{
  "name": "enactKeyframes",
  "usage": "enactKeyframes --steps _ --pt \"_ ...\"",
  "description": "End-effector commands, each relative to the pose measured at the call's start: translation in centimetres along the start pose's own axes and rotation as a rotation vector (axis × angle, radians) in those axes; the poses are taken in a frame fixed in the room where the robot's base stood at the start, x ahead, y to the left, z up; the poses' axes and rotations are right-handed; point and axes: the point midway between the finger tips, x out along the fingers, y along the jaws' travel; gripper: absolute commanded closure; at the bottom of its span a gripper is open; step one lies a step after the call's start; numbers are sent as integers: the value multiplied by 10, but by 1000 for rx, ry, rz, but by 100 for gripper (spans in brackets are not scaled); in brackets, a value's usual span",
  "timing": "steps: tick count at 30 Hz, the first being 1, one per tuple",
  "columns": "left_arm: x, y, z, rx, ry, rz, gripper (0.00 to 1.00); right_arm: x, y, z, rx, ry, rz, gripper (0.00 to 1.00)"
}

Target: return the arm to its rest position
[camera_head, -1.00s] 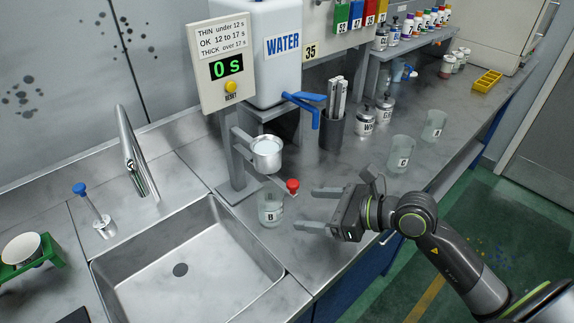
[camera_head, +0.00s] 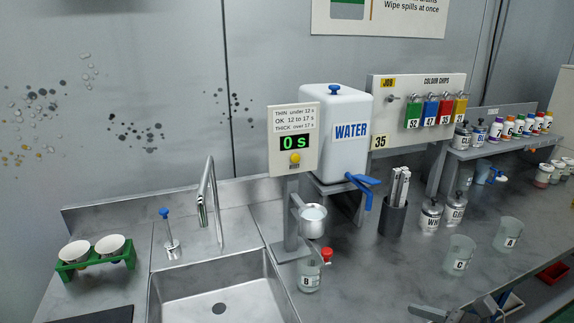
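My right gripper (camera_head: 455,311) shows only in part at the bottom edge, right of the middle. Two grey finger pieces stand apart there, with nothing seen between them. The rest of that arm is cut off by the frame. My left gripper is not in view. Beaker B (camera_head: 309,276) stands under the metal cup (camera_head: 312,222) of the timer stand, well left of my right gripper. Beaker C (camera_head: 459,255) stands on the counter behind the gripper, and beaker A (camera_head: 508,234) is farther right.
The timer (camera_head: 295,142) reads 0 s. A WATER tank (camera_head: 346,131) with a blue tap stands behind it. The sink (camera_head: 218,292) and a green rack (camera_head: 95,260) with two white cups are at left. Labelled jars (camera_head: 431,215) stand at right. Counter between B and C is clear.

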Motion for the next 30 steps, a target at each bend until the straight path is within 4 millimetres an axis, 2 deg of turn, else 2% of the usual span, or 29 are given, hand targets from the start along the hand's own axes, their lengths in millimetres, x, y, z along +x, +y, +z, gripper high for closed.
enactKeyframes --steps 1,11,20,25,28,30 --pt "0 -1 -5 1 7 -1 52 0 0 0 0 0 0 26" --pt "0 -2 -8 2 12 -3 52 -5 19 32 174 -224 63 26" --pt "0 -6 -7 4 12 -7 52 -28 24 72 472 -539 112 26" --pt "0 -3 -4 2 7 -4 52 -61 4 92 806 -826 108 26" --pt "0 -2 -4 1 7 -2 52 -83 -18 90 1044 -1000 73 26" --pt "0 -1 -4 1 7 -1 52 -98 -34 79 1215 -1111 34 26"
